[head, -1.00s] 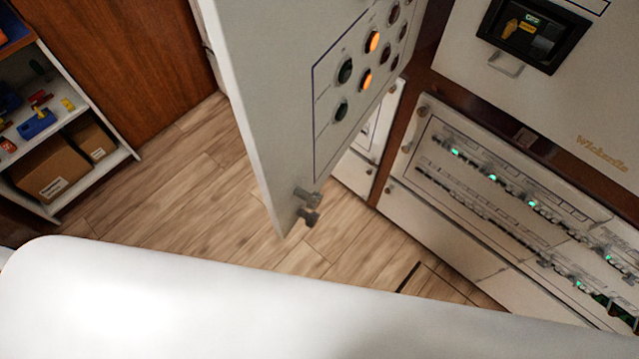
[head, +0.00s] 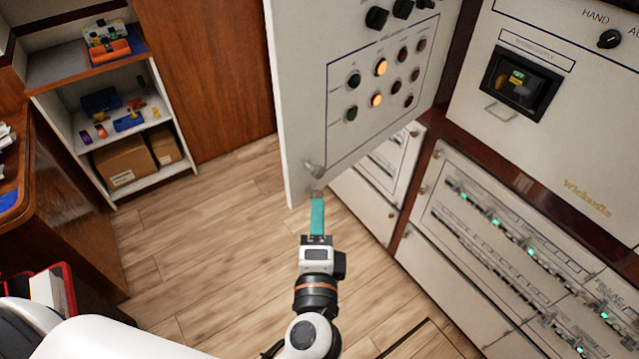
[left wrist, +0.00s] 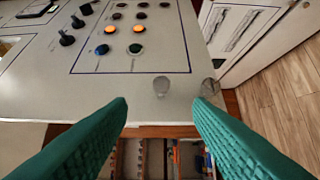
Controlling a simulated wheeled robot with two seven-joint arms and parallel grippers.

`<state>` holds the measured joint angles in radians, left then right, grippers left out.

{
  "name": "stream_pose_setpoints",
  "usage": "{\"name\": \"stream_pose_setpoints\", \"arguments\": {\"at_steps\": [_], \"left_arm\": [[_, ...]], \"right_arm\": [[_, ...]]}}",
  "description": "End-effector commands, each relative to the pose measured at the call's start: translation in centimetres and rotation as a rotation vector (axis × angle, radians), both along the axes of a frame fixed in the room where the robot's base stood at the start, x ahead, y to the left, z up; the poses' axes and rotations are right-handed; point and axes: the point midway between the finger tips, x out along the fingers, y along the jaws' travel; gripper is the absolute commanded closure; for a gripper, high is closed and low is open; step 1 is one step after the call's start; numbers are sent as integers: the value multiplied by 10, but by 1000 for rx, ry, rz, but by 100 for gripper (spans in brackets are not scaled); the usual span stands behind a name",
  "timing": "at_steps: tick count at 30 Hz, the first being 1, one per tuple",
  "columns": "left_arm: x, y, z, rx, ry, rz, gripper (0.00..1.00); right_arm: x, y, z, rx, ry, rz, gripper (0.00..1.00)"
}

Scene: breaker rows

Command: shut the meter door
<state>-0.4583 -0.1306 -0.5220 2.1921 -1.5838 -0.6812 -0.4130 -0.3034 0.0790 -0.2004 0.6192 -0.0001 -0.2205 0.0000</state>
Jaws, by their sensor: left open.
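The meter door (head: 305,100) is a pale grey panel with lamps and black knobs; it stands open, swung out from the cabinet. A small metal knob (head: 316,168) sits near its lower free corner. The door face (left wrist: 180,60) and the knob (left wrist: 162,88) also show in the left wrist view. My left gripper (head: 317,203) has teal fingers and is at the door's lower corner, just below the knob. In the left wrist view its fingers (left wrist: 160,105) are spread apart, with the knob beyond and between them. I cannot tell whether they touch the door. My right gripper is not in view.
The fixed cabinet with a meter window (head: 520,82) and breaker rows (head: 500,235) stands at the right. A shelf unit (head: 185,150) with boxes and coloured parts is at the back left. A wooden desk (head: 60,215) is at the left. Wood floor (head: 215,235) lies clear between.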

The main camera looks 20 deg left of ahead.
Motion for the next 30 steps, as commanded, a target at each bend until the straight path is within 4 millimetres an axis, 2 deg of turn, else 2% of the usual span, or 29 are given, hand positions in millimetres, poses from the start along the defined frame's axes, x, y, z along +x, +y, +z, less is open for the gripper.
{"name": "stream_pose_setpoints", "arguments": {"at_steps": [6, 12, 18, 24, 30], "left_arm": [[31, 9, 5, 2, -3, 2, 53], [71, 21, 5, 2, -2, -1, 53], [100, 30, 2, 1, 0, -2, 53], [112, 34, 1, -1, 1, -1, 53], [112, 34, 0, -1, 1, -1, 53]], "right_arm": [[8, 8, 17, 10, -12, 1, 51], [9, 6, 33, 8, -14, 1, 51], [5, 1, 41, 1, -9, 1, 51], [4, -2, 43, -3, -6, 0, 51], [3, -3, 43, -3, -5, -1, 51]]}}
